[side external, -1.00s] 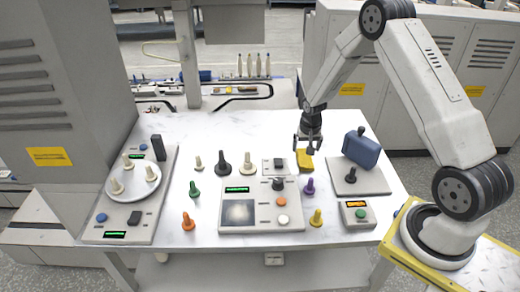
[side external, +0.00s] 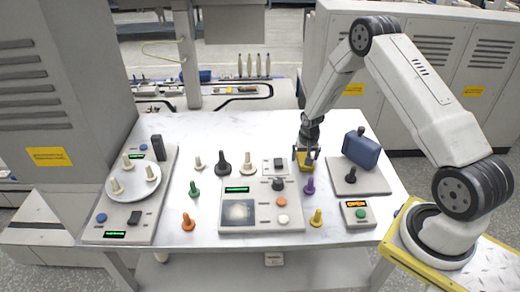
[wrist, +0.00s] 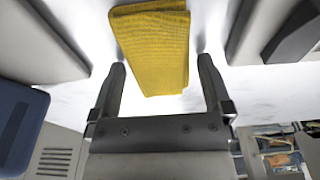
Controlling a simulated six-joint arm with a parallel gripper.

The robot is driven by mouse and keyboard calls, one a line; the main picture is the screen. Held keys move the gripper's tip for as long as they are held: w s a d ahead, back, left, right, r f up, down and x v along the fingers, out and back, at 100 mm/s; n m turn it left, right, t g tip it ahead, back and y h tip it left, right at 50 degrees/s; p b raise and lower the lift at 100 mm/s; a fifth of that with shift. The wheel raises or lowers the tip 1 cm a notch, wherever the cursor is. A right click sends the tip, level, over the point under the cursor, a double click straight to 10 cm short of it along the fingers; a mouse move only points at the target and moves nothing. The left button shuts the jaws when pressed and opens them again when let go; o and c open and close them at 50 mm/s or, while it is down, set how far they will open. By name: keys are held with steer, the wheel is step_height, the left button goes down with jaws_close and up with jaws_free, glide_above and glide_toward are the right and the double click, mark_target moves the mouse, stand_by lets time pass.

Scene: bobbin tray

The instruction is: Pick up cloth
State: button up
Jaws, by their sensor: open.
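The yellow folded cloth (side external: 304,162) lies on the white table, right of the centre panel. It also shows in the wrist view (wrist: 152,45), with a ribbed weave, between and beyond my fingertips. My gripper (side external: 306,160) is low over the cloth in the side view, and partly hides it. In the wrist view my gripper (wrist: 161,62) is open, with one finger on each side of the cloth. A gap shows between each finger and the cloth. Whether the fingertips touch the table is hard to tell.
A blue container (side external: 362,152) on a grey plate stands close on the right. The centre panel (side external: 260,213) with knobs is near on the left, with a purple bobbin (side external: 309,187) in front. A small box (side external: 357,214) with a green button is at front right.

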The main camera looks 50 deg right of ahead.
steer(key=c, duration=1)
steer(key=shift+r, duration=0.15)
steer(key=shift+r, duration=0.85)
steer(key=s+r, duration=0.1)
steer(key=r, duration=0.1)
steer(key=s+a+r, duration=0.1)
steer(key=r, duration=0.1)
steer(key=s+r, duration=0.2)
steer(key=shift+s+a+r, duration=0.1)
steer(key=shift+a+r, duration=0.2)
steer(key=shift+r, duration=0.05)
steer(key=s+a+r, duration=0.1)
steer(key=s, duration=0.2)
steer(key=s+a+r, duration=0.1)
steer(key=s+r, duration=0.1)
steer(key=s, duration=0.1)
steer(key=s+a+r, duration=0.1)
steer(key=s, duration=0.1)
steer(key=shift+s+a+r, duration=0.15)
steer(key=shift+s+a, duration=0.1)
steer(key=shift+s, duration=0.15)
